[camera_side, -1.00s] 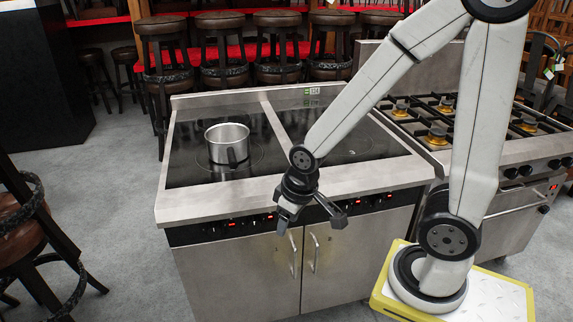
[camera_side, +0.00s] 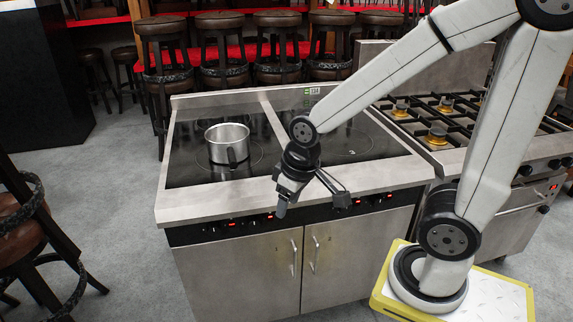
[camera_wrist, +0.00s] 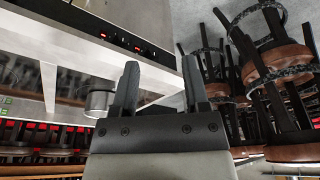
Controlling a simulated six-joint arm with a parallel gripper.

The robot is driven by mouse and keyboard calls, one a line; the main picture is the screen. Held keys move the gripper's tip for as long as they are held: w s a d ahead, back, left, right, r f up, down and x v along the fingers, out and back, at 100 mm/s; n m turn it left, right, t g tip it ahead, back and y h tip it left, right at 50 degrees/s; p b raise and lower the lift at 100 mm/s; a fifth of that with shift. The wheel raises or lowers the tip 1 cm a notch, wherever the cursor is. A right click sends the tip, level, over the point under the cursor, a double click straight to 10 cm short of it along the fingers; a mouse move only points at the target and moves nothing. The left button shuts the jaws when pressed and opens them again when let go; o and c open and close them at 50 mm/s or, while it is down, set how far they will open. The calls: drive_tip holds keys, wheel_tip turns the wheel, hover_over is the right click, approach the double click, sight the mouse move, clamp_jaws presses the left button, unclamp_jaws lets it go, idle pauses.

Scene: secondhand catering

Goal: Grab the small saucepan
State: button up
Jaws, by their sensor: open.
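The small saucepan (camera_side: 228,146) is a shiny steel pot standing upright on the left black glass hob, with a dark handle on its front side. It looks empty from the side. My gripper (camera_side: 312,202) is open and empty, to the right of the saucepan and nearer the camera, at the front edge of the cooker. In the wrist view the two dark fingers of my gripper (camera_wrist: 160,80) are spread apart with nothing between them.
The cooker's steel front rim (camera_side: 225,202) and row of knobs lie below the hob. A gas range (camera_side: 437,132) with burners stands to the right. Several stools (camera_side: 275,50) stand behind, and another stool (camera_side: 28,225) at left. The hob around the saucepan is clear.

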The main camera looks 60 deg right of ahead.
drive_tip(key=w+d+r+n+t+h, duration=0.1)
drive_tip(key=w+d+r+n+t, duration=0.15)
drive_tip(key=w+d, duration=0.4)
drive_tip(key=w+d+r+n+t+h, duration=0.1)
drive_tip(key=w+d+t, duration=0.2)
drive_tip(key=w, duration=0.7)
wheel_tip(320, 180, up, 2)
drive_tip(key=n+t+y, duration=0.1)
drive_tip(key=n+t, duration=0.4)
drive_tip(key=n, duration=0.1)
hover_over(230, 153)
drive_tip(key=s, duration=0.2)
drive_tip(key=d+f+n+y, duration=0.2)
drive_tip(key=d+f+n, duration=0.1)
drive_tip(key=f, duration=0.1)
drive_tip(key=d+f+n+y, duration=0.3)
drive_tip(key=f+n, duration=0.1)
drive_tip(key=d+f+n+y, duration=0.2)
drive_tip(key=f+n+y, duration=0.1)
drive_tip(key=f+n, duration=0.1)
drive_tip(key=shift+d+f+g, duration=0.25)
drive_tip(key=shift+d+f, duration=0.15)
drive_tip(key=shift+f, duration=0.15)
drive_tip(key=shift+x, duration=1.35)
drive_tip(key=shift+a, duration=0.15)
